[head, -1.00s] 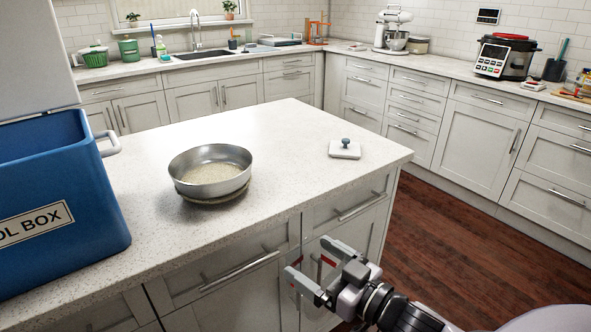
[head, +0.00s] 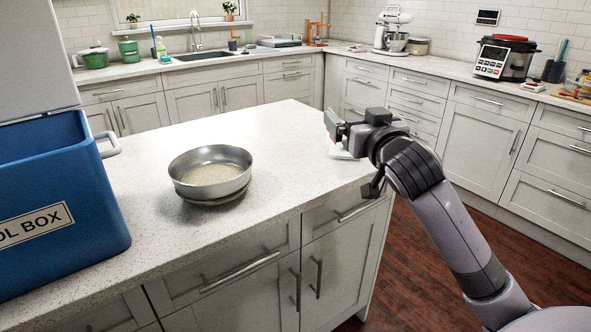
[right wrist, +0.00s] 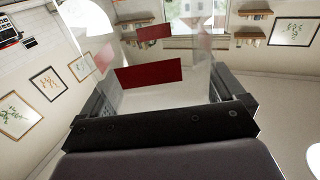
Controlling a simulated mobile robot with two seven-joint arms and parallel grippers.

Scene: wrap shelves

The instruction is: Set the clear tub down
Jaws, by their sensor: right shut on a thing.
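The clear tub (right wrist: 195,82) shows in the right wrist view as a see-through shape between my fingers. Its outline is faint, and red patches show in and above it. My right gripper (head: 332,126) is shut on it, with the fingers well apart, over the right end of the island counter. My left gripper is not in view.
A metal pan (head: 210,184) stands mid-counter on the island (head: 270,140). A blue tool box (head: 60,190) is at the left. Counter between pan and gripper is clear.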

